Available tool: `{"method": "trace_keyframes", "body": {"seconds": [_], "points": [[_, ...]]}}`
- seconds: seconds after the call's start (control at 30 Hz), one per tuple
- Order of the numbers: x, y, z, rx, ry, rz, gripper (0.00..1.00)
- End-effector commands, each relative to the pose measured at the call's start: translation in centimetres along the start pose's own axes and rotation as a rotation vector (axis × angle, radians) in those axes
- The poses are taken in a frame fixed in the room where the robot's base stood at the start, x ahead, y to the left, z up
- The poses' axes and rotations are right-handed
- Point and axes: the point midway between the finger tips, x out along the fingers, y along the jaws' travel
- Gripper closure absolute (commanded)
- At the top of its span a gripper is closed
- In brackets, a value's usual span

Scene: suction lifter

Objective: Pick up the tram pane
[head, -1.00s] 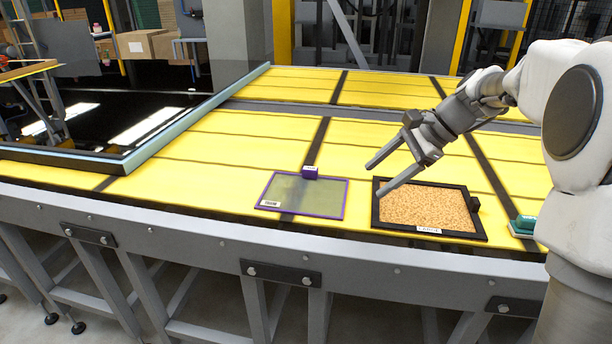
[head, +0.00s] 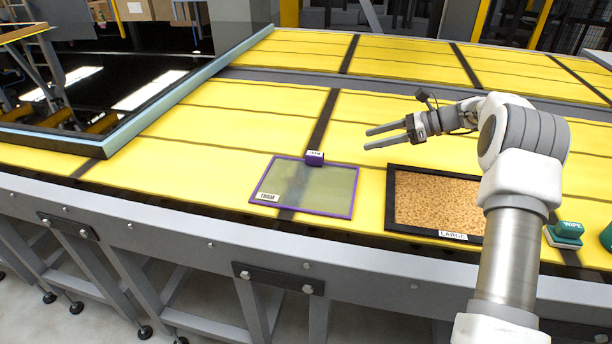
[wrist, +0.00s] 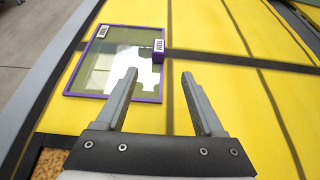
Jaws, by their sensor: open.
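The tram pane (head: 300,188) is a flat glass sheet in a thin purple frame, with a label reading TRAM at its lower left corner. A small purple block (head: 314,158) with a white label stands on its far edge. The pane lies flat on the yellow table near the front edge. My gripper (head: 366,138) is open and empty, above the table to the right of the pane and farther back. In the wrist view, the pane (wrist: 95,77) lies ahead and to the left beyond the fingertips (wrist: 159,72), with its purple block (wrist: 157,57) near the left finger.
A black-framed cork board (head: 435,205) labelled LARGE lies to the right of the pane, partly behind my arm. Green blocks (head: 566,231) sit farther right. A large dark glass sheet (head: 110,85) in a pale frame lies at the left. The yellow table behind the pane is clear.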

Motion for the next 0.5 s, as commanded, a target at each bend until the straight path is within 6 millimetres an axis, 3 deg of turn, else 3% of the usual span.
{"method": "trace_keyframes", "body": {"seconds": [0.17,0.5], "points": [[2.4,0.0,-0.1,0.003,-0.003,0.004,0.3],[9.7,0.1,-0.1,0.002,-0.001,0.004,0.3]]}}
